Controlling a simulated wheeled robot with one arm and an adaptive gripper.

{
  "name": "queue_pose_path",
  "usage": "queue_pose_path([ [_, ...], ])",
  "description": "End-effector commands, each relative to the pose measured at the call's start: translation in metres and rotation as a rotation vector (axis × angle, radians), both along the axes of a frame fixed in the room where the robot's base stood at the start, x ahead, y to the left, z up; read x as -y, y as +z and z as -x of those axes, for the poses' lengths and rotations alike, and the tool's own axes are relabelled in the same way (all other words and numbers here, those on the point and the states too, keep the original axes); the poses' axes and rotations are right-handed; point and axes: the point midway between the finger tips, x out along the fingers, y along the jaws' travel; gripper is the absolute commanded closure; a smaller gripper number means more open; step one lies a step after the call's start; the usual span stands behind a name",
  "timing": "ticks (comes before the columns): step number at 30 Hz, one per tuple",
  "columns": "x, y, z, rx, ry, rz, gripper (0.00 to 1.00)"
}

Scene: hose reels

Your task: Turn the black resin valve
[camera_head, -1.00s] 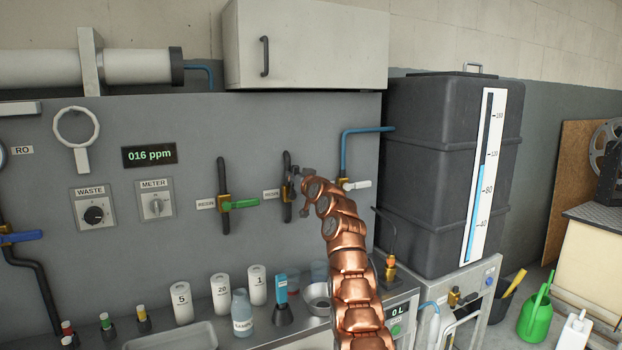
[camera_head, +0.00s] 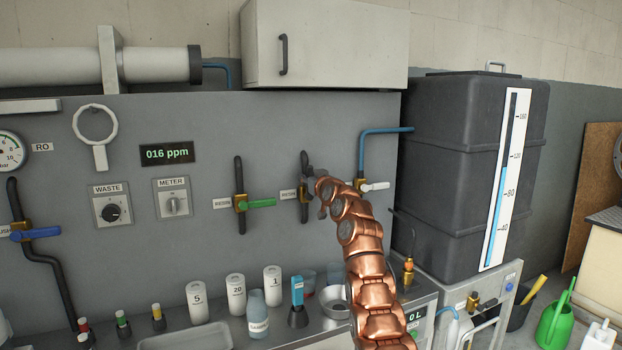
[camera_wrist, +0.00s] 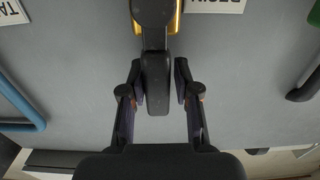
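The black resin valve shows in the wrist view as a dark lever (camera_wrist: 157,82) on a brass body (camera_wrist: 175,14). In the head view its brass body (camera_head: 303,195) sits on a black vertical pipe, and my gripper hides most of the lever. My gripper (camera_wrist: 159,80) has one finger on each side of the lever, which lies between the fingertips. A narrow gap shows on the right side; on the left I cannot tell whether the finger touches. My gripper in the head view (camera_head: 316,188) is at the valve, in front of the panel.
A green-handled resin valve (camera_head: 258,204) is to the left, and a white-handled valve (camera_head: 374,186) is close on the right with a blue pipe (camera_head: 362,150). Bottles and canisters (camera_head: 236,297) stand on the counter below. A large black tank (camera_head: 450,170) is at right.

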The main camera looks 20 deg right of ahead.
Motion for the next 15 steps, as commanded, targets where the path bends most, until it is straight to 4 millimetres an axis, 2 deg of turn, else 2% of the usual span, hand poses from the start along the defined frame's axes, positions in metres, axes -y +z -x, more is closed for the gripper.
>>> queue_pose_path([
  [1, 0.0003, 0.0006, 0.0002, 0.001, 0.0, 0.0, 0.61],
  [4, 0.0011, 0.001, 0.0003, 0.002, -0.001, -0.001, 0.51],
  [5, 0.0013, 0.0011, 0.0004, 0.002, -0.001, -0.001, 0.5],
  [15, 0.0014, 0.0077, 0.0006, 0.003, -0.002, -0.002, 0.5],
])
